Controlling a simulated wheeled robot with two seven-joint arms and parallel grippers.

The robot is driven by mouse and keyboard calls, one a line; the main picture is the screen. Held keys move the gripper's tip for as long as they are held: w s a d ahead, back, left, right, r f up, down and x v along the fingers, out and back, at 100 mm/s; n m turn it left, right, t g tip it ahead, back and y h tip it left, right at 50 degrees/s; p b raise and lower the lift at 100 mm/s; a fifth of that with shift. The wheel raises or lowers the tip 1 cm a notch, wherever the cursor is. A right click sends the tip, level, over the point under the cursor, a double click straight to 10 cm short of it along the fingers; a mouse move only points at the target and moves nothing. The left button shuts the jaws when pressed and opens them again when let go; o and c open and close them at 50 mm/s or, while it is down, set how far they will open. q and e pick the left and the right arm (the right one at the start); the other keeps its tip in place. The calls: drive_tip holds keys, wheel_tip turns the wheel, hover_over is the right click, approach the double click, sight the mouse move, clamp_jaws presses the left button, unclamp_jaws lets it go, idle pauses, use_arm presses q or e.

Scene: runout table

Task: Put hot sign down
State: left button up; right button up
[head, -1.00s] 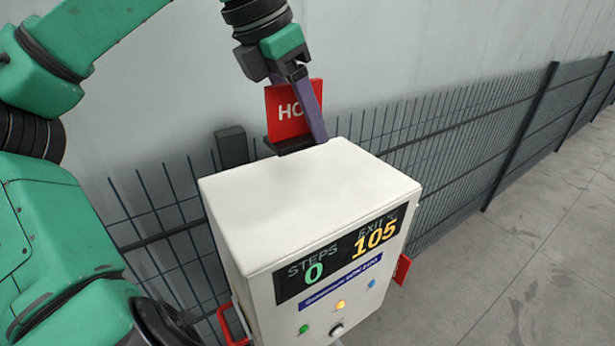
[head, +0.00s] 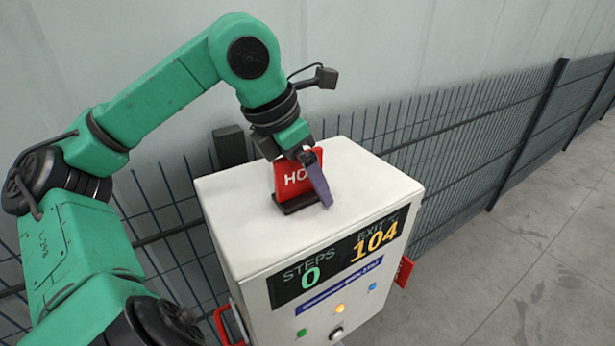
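The red hot sign (head: 287,181) with white letters stands upright on its dark base on top of the white cabinet (head: 365,182). The base appears to rest on the cabinet top, near its back left part. My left gripper (head: 316,180) reaches down over the sign from above. One purple finger lies in front of the sign's right part and hides its last letter. The other finger is hidden, so the grip on the sign cannot be seen fully. My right gripper is not in view.
The cabinet front has a display (head: 340,262) reading STEPS 0 and EXIT 104, with lit buttons below. A red handle (head: 228,325) sticks out at its left side. A dark mesh fence (head: 450,150) stands behind. The cabinet top is clear right of the sign.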

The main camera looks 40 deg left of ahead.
sight(279, 160)
use_arm(q)
drive_tip(key=shift+s, duration=0.1)
drive_tip(key=b+v, duration=0.1)
drive_tip(key=v, duration=1.1)
drive_tip(key=shift+s+r, duration=0.15)
drive_tip(key=shift+r, duration=0.05)
drive_tip(key=shift+a, duration=0.1)
